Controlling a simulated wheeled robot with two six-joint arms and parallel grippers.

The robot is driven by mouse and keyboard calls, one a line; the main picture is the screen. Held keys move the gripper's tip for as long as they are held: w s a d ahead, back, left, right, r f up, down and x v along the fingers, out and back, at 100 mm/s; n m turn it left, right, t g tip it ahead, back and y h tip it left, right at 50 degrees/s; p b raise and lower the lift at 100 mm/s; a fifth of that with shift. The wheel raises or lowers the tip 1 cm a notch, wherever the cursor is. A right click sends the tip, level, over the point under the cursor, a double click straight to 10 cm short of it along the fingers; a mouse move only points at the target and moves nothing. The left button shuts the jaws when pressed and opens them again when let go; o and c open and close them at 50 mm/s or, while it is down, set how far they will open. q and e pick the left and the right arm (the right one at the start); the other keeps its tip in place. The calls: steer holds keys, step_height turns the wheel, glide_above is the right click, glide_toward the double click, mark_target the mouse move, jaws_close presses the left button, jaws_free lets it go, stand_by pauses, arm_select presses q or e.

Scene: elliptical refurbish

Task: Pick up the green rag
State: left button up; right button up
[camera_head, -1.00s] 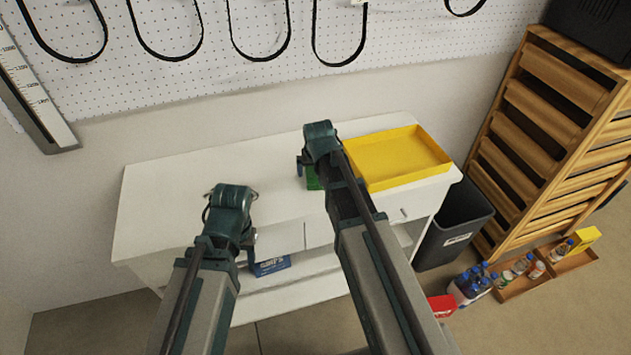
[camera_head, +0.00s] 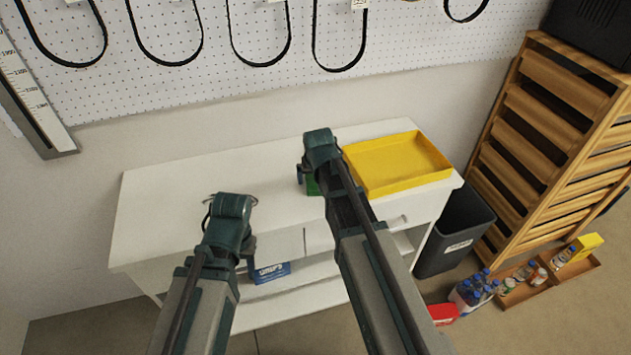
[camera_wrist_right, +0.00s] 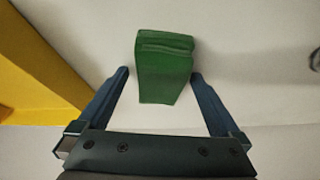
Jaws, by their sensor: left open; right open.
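The green rag (camera_head: 312,185) is a folded block on the white table, left of the yellow tray. My right arm partly hides it in the head view. In the right wrist view the rag (camera_wrist_right: 163,70) lies between the two spread fingers of my right gripper (camera_wrist_right: 160,76), with a gap on each side. My right gripper is open and empty. My left gripper (camera_head: 247,250) is near the table's front edge, left of the rag and apart from it.
The yellow tray (camera_head: 398,163) sits on the right end of the white table (camera_head: 175,200). A dark bin (camera_head: 455,235) and a wooden rack (camera_head: 545,130) stand to the right. The table's left part is clear.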

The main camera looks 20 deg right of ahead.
steer(key=c, duration=1.3)
steer(key=shift+r, duration=0.2)
